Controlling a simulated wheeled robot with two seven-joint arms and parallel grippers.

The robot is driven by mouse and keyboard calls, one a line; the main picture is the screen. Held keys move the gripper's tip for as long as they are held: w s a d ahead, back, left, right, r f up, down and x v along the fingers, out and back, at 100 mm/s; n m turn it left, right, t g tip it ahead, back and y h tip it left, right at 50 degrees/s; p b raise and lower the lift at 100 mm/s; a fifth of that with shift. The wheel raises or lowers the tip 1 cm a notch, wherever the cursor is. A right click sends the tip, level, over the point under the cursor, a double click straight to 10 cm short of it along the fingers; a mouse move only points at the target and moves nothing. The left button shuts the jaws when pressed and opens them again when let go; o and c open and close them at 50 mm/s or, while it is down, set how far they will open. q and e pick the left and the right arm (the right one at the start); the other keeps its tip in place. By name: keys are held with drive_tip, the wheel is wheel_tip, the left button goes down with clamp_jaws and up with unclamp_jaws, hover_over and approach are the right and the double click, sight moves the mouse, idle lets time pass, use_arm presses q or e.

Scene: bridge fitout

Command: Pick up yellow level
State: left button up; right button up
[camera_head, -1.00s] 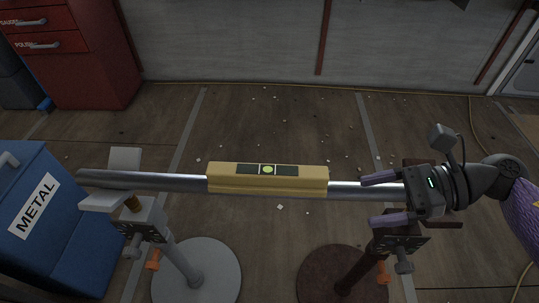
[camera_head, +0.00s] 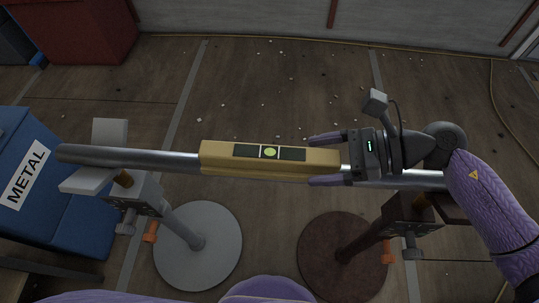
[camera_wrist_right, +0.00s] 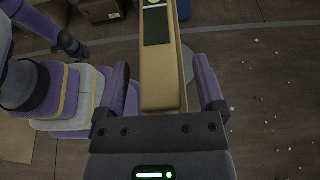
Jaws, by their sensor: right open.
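The yellow level (camera_head: 225,165) lies along a horizontal metal pipe (camera_head: 130,157) in the head view, with its green bubble vial facing up. My right gripper (camera_head: 318,160) is open at the right end of the level, its two purple fingers on either side of that end. In the right wrist view, the level (camera_wrist_right: 163,85) runs between the open fingers (camera_wrist_right: 163,90), with a visible gap on the right side; contact on the left cannot be told.
The pipe rests on two stands, one with a grey round base (camera_head: 205,255) and one with a brown base (camera_head: 335,265). A blue METAL bin (camera_head: 70,215) stands at the left. A red cabinet (camera_head: 85,30) is at the back left. The floor behind the pipe holds small scattered debris.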

clamp_jaws()
idle(0.3)
drive_tip(key=shift+r, duration=0.1)
